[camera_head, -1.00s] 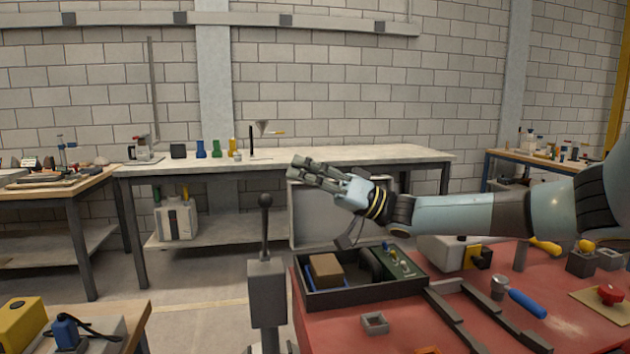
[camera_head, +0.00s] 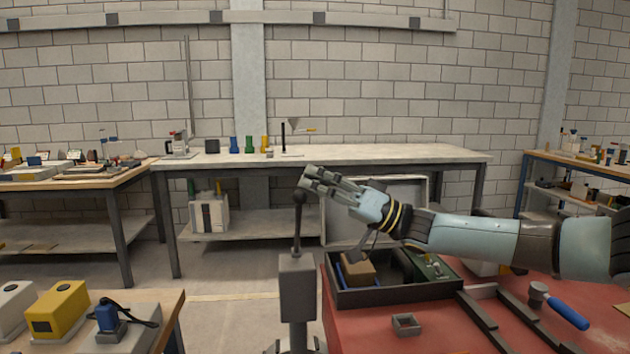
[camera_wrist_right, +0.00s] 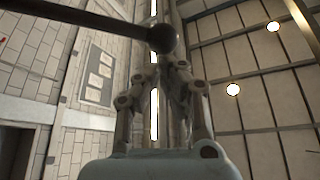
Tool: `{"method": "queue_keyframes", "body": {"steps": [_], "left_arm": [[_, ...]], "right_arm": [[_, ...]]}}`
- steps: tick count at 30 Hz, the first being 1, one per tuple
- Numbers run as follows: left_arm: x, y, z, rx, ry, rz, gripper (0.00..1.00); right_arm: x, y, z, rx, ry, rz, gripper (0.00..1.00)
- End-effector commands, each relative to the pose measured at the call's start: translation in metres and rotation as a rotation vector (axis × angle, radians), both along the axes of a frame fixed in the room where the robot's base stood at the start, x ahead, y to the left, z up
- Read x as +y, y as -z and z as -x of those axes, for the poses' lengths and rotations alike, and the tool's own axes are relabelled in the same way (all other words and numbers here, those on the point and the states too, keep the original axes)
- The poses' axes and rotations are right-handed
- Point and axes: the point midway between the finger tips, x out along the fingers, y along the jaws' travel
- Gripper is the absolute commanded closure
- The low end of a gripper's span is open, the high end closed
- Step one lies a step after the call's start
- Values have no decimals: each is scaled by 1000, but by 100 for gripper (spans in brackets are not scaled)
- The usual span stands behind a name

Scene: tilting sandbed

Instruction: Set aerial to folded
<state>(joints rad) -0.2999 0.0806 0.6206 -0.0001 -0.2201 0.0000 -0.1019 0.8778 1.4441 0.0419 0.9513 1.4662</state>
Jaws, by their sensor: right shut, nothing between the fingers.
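No part is clearly recognisable as the aerial. A thin dark rod with a ball tip (camera_head: 297,225) stands nearly upright on a grey box post (camera_head: 297,288), left of the red table. My right gripper (camera_head: 308,180) is shut and empty, with its fingertips just above and beside the ball in the head view. In the right wrist view the dark rod with its ball (camera_wrist_right: 162,40) crosses the top left, close to the tips of my right gripper (camera_wrist_right: 172,72). I cannot tell whether they touch. My left gripper is out of view.
A dark tray (camera_head: 395,296) with a brown block and a green panel sits on the red table (camera_head: 370,335), below my right forearm. A small grey square piece (camera_head: 406,324) and a blue-handled tool (camera_head: 566,312) lie nearby. A bench (camera_head: 350,153) stands behind.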

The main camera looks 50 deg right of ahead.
Motion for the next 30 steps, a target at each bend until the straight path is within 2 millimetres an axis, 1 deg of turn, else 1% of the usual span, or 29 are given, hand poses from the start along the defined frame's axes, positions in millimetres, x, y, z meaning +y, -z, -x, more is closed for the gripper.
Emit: {"method": "queue_keyframes", "body": {"steps": [5, 8, 15, 21, 27, 30], "left_arm": [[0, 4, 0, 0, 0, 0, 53], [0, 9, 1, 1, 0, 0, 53], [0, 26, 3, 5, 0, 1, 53], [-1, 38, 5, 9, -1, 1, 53], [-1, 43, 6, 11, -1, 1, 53], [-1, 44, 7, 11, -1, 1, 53]], "right_arm": [[7, 9, 8, -36, -1, 30, 100], [14, 18, 17, -77, -1, 64, 100], [33, 47, 39, -202, -1, 170, 100], [45, 69, 54, -289, 0, 243, 100], [52, 83, 62, -286, 1, 241, 100], [54, 86, 64, -287, 0, 240, 100]]}}
